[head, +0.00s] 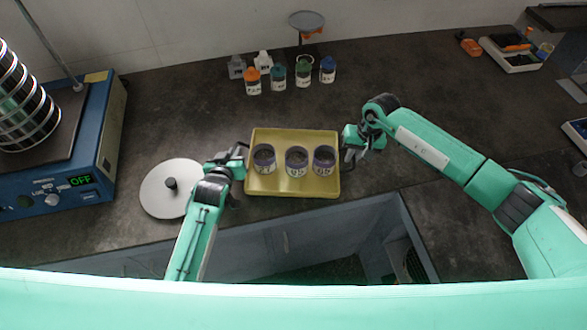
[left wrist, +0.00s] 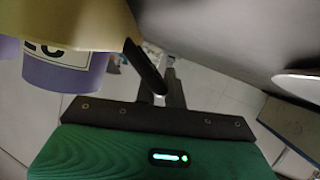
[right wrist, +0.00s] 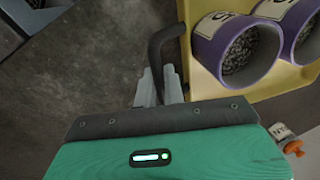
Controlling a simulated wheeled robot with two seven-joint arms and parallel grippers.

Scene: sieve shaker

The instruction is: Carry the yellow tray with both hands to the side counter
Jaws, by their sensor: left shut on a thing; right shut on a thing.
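The yellow tray (head: 292,187) is at the middle of the dark counter in the head view, near its front edge. Three purple-rimmed cups (head: 296,161) with white labels stand in it; the right wrist view shows dark grains in one cup (right wrist: 236,50). My left gripper (head: 243,155) is shut on the tray's left side. My right gripper (head: 343,152) is shut on the tray's right side; the tray's wall (right wrist: 190,45) shows beside its fingers in the right wrist view. The left wrist view shows the tray (left wrist: 75,22) at the upper left. I cannot tell whether the tray touches the counter.
A sieve shaker (head: 85,150) reading OFF stands at the left, with a white round lid (head: 165,202) between it and my left arm. Several small bottles (head: 278,77) stand behind the tray. A scale (head: 512,55) is at the back right. The counter between is clear.

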